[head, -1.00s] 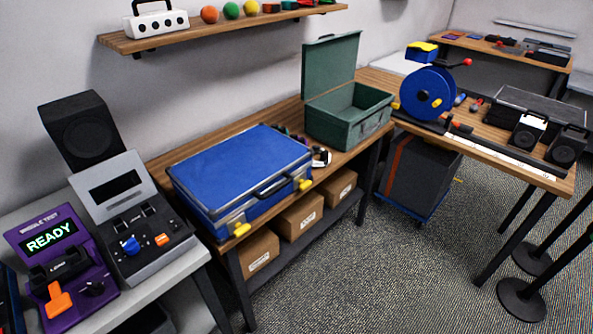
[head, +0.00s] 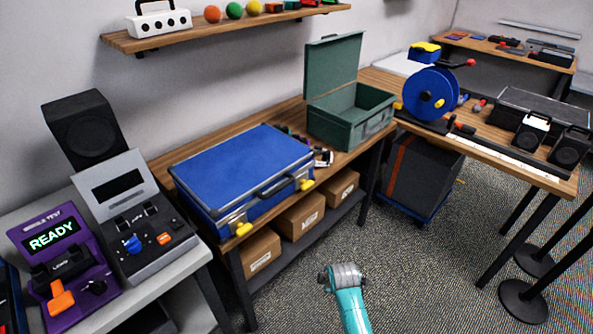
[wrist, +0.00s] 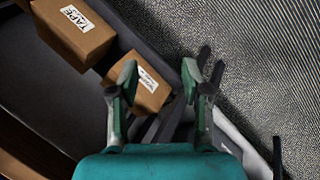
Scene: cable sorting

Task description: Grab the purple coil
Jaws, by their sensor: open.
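Small coils lie on the wooden bench between the blue case (head: 240,165) and the open green case (head: 345,125). One looks dark purple (head: 284,130), but it is small and partly hidden behind the blue case, so I cannot be sure of it. In the wrist view my gripper (wrist: 160,80) is open and empty, its fingers wide apart. It points down at the lower shelf and the carpet, away from the coils. No coil shows in the wrist view. In the head view my teal arm rises from the bottom, in front of the bench.
Cardboard boxes (head: 300,215) stand on the bench's lower shelf; a box labelled TAPE (wrist: 75,28) shows in the wrist view. A blue reel (head: 430,95) stands on the right bench. A purple tester (head: 62,262) sits at left. Carpet in front is open.

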